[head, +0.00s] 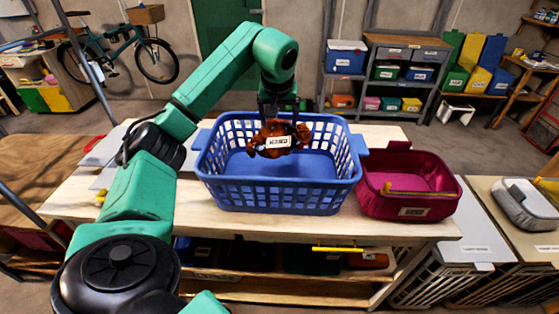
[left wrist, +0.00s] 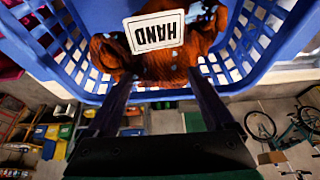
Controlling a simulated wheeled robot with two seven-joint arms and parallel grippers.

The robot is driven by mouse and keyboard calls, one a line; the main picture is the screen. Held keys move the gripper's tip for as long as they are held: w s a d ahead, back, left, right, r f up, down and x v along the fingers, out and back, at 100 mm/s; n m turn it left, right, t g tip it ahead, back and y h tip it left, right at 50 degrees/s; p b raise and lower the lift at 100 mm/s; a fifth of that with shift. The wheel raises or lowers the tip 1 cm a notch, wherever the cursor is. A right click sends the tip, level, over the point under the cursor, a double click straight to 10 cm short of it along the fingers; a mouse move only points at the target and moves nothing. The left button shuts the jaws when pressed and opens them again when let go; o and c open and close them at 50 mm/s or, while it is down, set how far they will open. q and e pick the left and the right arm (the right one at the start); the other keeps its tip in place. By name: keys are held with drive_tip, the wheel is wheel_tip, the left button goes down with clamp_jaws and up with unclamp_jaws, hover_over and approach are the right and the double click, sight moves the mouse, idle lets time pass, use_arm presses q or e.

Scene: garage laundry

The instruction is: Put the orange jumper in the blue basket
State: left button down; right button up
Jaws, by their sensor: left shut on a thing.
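The orange-brown jumper (head: 262,147) is bunched up, with a white label reading HAND. My left gripper (head: 276,120) is shut on it and points down over the blue basket. The blue basket (head: 275,197) is a slatted tub standing upright on the wooden bench, with no other garment visible in it. The jumper lies within the basket's outline; I cannot tell whether it touches the basket floor. In the left wrist view the jumper (left wrist: 185,65) is between the fingers (left wrist: 160,80), with the basket wall (left wrist: 265,40) around it. My right gripper is out of view.
A maroon fabric basket (head: 410,183) stands on the bench (head: 150,215) just right of the blue basket. A grey-and-white bin (head: 525,205) is farther right. Shelves with bins (head: 405,75) stand behind. The bench front is clear.

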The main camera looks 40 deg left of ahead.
sight(279, 135)
use_arm(q)
wheel_tip(279, 135, down, 6)
drive_tip(key=shift+s+r, duration=0.1)
drive_tip(key=f, duration=0.5)
drive_tip(key=f+p, duration=0.1)
drive_tip(key=f, duration=0.1)
drive_tip(key=shift+w+a+f, duration=0.15)
drive_tip(key=shift+w+f, duration=0.1)
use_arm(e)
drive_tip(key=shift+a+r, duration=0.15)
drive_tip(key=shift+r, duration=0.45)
use_arm(q)
drive_tip(key=shift+f, duration=0.1)
unclamp_jaws()
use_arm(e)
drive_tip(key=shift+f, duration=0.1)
use_arm(q)
drive_tip(key=shift+r, duration=0.2)
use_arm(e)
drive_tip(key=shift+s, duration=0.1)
